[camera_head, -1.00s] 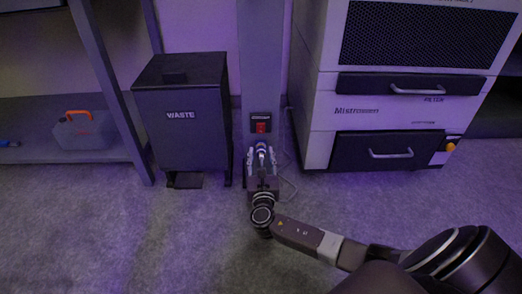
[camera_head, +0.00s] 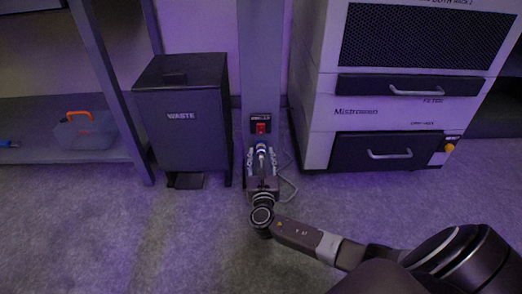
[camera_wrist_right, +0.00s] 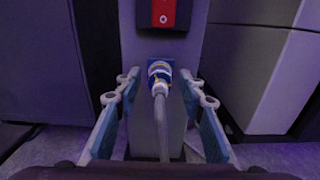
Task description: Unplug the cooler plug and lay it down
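In the head view the plug (camera_head: 261,149) is small. My right gripper (camera_head: 262,158) is in front of the post, with one finger on each side of the plug and cable. In the wrist view the fingers (camera_wrist_right: 159,82) stand apart, with gaps to the plug on both sides. My left gripper is not in view.
The post (camera_head: 261,75) carries the red switch (camera_head: 261,128). A black waste bin (camera_head: 182,130) stands close on the left. A white cabinet (camera_head: 318,110) with dark drawers stands on the right. A shelf at far left holds a grey orange-handled container (camera_head: 84,135). The front floor is clear.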

